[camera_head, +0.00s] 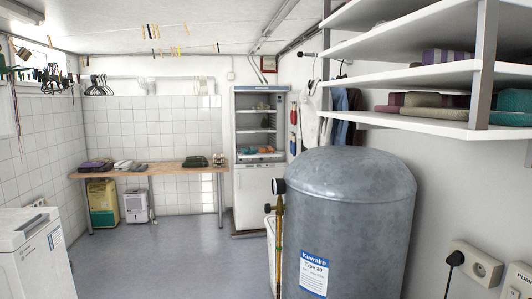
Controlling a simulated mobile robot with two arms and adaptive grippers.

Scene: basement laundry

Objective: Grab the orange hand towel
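A small orange item (264,150) lies low inside the open glass-front cabinet (234,120) at the back of the room. It is too small and far off to tell for sure that it is a hand towel. A teal item lies beside it, partly merged with it at this size. Neither of my grippers shows in the head view.
A big grey tank (350,215) stands in the right foreground, with white shelves (400,122) of folded cloths above it. A wooden table (150,171) stands along the back wall, and a white appliance (35,255) at the left. The floor (165,250) between is clear.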

